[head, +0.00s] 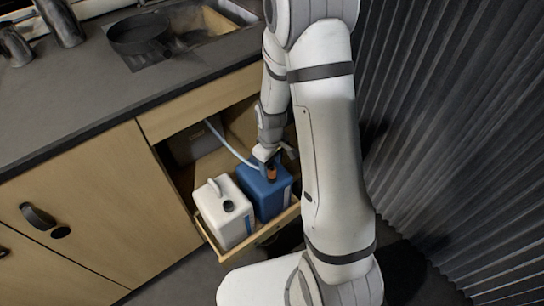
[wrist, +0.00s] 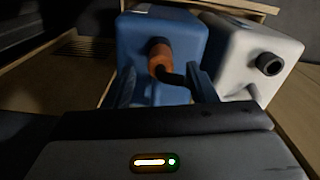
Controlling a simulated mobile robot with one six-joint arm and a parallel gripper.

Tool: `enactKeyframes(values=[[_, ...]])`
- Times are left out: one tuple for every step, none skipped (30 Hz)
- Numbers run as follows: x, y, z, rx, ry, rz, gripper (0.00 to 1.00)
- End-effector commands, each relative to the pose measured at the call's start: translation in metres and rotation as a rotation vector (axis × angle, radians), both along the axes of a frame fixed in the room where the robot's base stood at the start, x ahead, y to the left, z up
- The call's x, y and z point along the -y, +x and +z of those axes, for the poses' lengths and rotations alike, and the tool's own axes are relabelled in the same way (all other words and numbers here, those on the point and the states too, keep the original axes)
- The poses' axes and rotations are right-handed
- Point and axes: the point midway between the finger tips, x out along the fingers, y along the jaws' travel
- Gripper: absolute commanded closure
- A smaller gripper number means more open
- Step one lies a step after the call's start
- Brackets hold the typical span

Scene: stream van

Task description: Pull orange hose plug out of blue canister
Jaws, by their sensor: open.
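The blue canister (head: 268,204) stands in the pulled-out drawer, and it fills the middle of the wrist view (wrist: 188,38). The orange hose plug (head: 271,174) sits in the opening on its top; in the wrist view the plug (wrist: 160,56) has a dark bent piece (wrist: 175,78) coming out of it. A pale hose (head: 228,142) runs from the cabinet towards the plug; its end is hidden by my gripper. My gripper (head: 274,156) is just above the plug. In the wrist view its open fingers (wrist: 162,88) are on either side of the bent piece, holding nothing.
A white canister (head: 225,216) with a dark opening stands right beside the blue one in the drawer (head: 250,238). The counter (head: 75,100) with a sink and pan lies above. A dark ribbed wall (head: 460,130) is on the right.

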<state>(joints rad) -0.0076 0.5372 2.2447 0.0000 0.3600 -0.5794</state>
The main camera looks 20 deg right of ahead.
Motion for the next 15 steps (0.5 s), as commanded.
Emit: enactKeyframes(values=[[0.0,-0.001,-0.01,-0.003,0.001,0.0,0.49],[0.0,0.0,-0.014,-0.002,0.0,0.0,0.49],[0.0,0.0,-0.018,-0.002,0.0,0.0,0.49],[0.0,0.0,-0.021,-0.002,0.0,0.0,0.49],[0.0,0.0,-0.023,-0.001,0.0,0.0,0.49],[0.0,0.0,-0.026,-0.001,-0.001,0.0,0.49],[0.0,0.0,-0.028,0.0,0.0,0.0,0.49],[0.0,0.0,-0.029,0.0,0.0,0.0,0.49],[0.0,0.0,-0.03,0.0,0.0,0.0,0.49],[0.0,0.0,-0.031,0.0,0.0,0.0,0.49],[0.0,0.0,-0.031,0.0,0.0,0.0,0.49],[0.0,0.0,-0.031,0.0,0.0,0.0,0.49],[0.0,0.0,-0.031,0.0,0.0,0.0,0.49],[0.0,0.0,-0.031,0.0,0.0,0.0,0.49],[-0.001,0.0,-0.031,0.0,0.0,0.0,0.49]])
